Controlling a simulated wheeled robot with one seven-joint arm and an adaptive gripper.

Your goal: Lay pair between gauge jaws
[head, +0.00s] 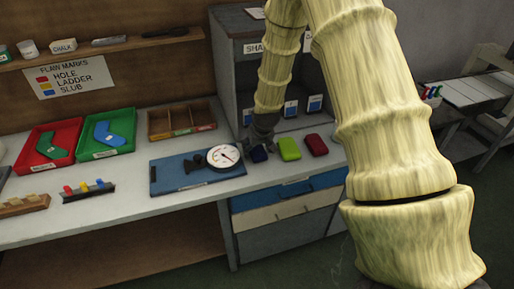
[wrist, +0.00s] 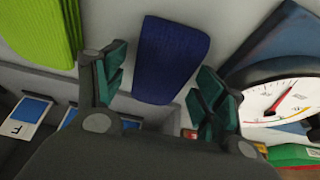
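A dark navy folded sock pair (wrist: 170,60) lies on the bench in the wrist view, showing between and beyond my fingertips. It is small and partly hidden by my gripper (head: 261,140) in the head view (head: 259,155). My gripper (wrist: 160,88) is open, with a finger to either side of the navy pair and no visible grip on it. The gauge, with a round white dial (head: 223,156) and a dark jaw part (head: 194,162), sits on a blue board (head: 174,177) left of my gripper. The dial also shows at the right of the wrist view (wrist: 285,102). The jaw gap is unclear.
A lime green pair (head: 289,148) and a red pair (head: 316,145) lie right of the navy one. A grey cabinet (head: 228,75) stands behind. Red (head: 28,160) and green (head: 126,147) trays and a wooden divided box (head: 165,120) stand left.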

